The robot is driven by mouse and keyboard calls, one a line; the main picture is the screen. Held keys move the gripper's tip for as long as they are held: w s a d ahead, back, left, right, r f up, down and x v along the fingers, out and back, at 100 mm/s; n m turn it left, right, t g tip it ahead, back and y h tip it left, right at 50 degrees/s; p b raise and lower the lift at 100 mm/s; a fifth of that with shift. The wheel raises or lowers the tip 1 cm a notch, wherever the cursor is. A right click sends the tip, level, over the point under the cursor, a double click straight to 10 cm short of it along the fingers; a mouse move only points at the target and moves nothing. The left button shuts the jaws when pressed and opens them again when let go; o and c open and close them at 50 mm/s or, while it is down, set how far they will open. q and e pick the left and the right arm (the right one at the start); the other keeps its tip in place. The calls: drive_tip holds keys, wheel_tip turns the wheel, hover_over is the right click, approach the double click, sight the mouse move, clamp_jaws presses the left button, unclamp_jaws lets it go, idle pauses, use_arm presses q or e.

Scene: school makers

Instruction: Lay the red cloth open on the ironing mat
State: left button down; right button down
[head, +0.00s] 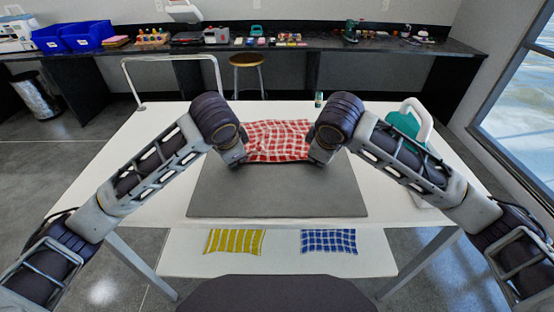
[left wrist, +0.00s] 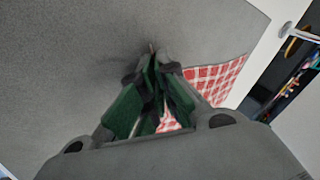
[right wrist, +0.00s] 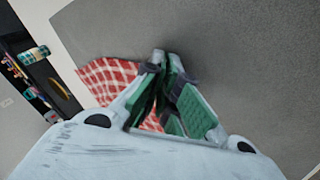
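The red-and-white checked cloth (head: 278,140) lies spread with some ripples over the far part of the grey ironing mat (head: 278,192). My left gripper (head: 238,162) is at its near left corner, fingers drawn together; the cloth (left wrist: 222,78) runs in beside and between them in the left wrist view. My right gripper (head: 318,160) is at the near right corner, likewise closed, with the cloth (right wrist: 105,75) running into its fingers in the right wrist view. Both appear to pinch the cloth, though the exact contact is hidden. The cloth's far edge reaches about the mat's far edge.
The near half of the mat is bare. A teal iron (head: 402,122) stands on the white table (head: 165,180) at the right. A small bottle (head: 318,98) stands at the back edge. Yellow (head: 235,241) and blue (head: 329,241) cloths lie on a lower shelf.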

use_arm(q)
drive_tip(key=c, duration=2.2)
unclamp_jaws()
drive_tip(key=shift+a, duration=0.1)
use_arm(e)
drive_tip(key=c, duration=2.2)
unclamp_jaws()
drive_tip(key=shift+d, duration=0.1)
use_arm(q)
drive_tip(key=o, duration=0.8)
use_arm(e)
drive_tip(key=o, duration=0.8)
use_arm(q)
drive_tip(key=shift+o, duration=0.2)
use_arm(e)
drive_tip(key=shift+o, duration=0.2)
